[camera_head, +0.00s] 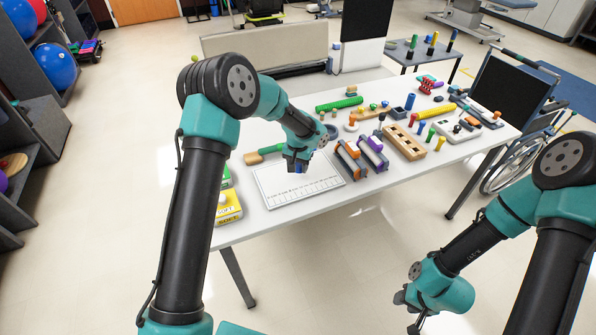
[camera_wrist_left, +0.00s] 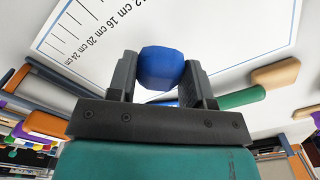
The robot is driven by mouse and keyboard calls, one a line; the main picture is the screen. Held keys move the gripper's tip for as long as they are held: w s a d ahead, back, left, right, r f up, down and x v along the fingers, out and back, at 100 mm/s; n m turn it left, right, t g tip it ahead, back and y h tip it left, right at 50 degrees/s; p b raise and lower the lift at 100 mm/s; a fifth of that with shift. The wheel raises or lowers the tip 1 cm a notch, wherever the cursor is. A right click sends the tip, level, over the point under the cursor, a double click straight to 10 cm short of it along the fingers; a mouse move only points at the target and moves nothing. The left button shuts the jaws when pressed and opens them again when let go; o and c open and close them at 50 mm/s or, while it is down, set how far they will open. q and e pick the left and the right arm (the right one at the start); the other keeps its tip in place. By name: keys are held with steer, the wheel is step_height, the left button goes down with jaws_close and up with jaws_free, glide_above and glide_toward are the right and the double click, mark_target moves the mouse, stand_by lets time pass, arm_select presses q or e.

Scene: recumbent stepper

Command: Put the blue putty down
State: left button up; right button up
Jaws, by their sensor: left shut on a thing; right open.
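My left gripper (camera_head: 298,163) is shut on the blue putty (camera_wrist_left: 160,68), a rounded blue lump. In the left wrist view the putty sits between the two fingers (camera_wrist_left: 157,80). In the head view only a little of the blue putty (camera_head: 297,169) shows below the fingers. They are over the far part of a white sheet with a centimetre scale (camera_head: 300,189), on the table. I cannot tell whether the putty touches the sheet. My right gripper (camera_head: 407,312) is open and empty, low in front of the table.
A green-headed tool (camera_head: 265,152) lies beyond the sheet. Yellow putty box (camera_head: 229,207) stands at its left, grey racks with orange and purple parts (camera_head: 350,158) at its right. More therapy items fill the table's right half. The near part of the sheet is bare.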

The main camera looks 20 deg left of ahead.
mark_target(298, 166)
arm_select(q)
steer(key=shift+w, duration=0.1)
steer(key=shift+w+a+f, duration=0.1)
steer(key=shift+w, duration=0.2)
steer(key=shift+s+f, duration=0.1)
steer(key=shift+f, duration=1.6)
steer(key=shift+f, duration=0.15)
steer(key=o, duration=0.9)
step_height(298, 166, up, 12)
steer(key=shift+r, duration=0.2)
